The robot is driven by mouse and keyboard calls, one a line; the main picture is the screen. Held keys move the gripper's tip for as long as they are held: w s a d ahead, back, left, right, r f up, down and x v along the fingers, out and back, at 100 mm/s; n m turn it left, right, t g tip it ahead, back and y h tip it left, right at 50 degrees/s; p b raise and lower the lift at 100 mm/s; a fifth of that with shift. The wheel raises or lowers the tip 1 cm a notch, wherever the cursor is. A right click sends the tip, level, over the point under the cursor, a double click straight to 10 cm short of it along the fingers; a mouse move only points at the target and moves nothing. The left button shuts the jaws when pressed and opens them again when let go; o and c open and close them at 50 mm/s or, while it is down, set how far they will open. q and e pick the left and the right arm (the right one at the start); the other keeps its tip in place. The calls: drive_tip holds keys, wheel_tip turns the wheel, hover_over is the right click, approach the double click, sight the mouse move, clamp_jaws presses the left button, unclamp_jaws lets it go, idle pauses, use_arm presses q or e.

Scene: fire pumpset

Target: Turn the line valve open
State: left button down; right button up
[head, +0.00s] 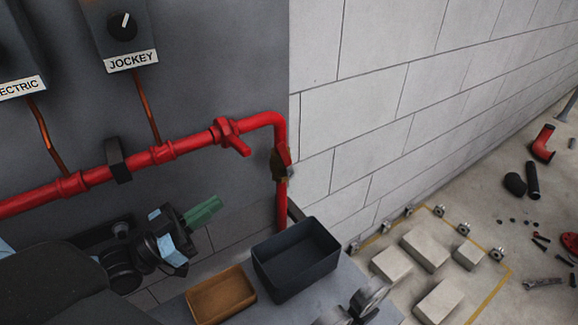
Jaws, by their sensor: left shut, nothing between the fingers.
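A red pipe (190,145) runs along the dark grey panel, rises to the right and bends down at the panel's edge. A red fitting with a short stub or handle (230,137) sits on it before the bend. A brownish valve-like body (279,162) with a red part beside it sits on the downward leg; I cannot tell its handle position. My left gripper (205,209), with green fingers, is shut and empty. In the picture it is below the pipe and left of the downward leg, apart from both.
A dark open bin (297,262) and an orange-brown tray (221,295) stand below the pipe. Grey round metal parts (368,296) are at the bottom. Labelled knob boxes, one reading JOCKEY (131,60), are above. Pale blocks (425,249) and loose parts lie on the floor at right.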

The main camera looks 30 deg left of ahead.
use_arm(q)
drive_tip(key=shift+s+d+r+h, duration=0.1)
drive_tip(key=shift+s+r+h, duration=0.2)
drive_tip(key=shift+s, duration=0.05)
drive_tip(key=shift+w, duration=0.1)
approach(280, 156)
drive_tip(key=x, duration=0.5)
drive_tip(key=shift+w+d+f, duration=0.1)
drive_tip(key=shift+w, duration=0.35)
drive_tip(key=shift+w+d, duration=0.3)
drive_tip(key=shift+w, duration=0.15)
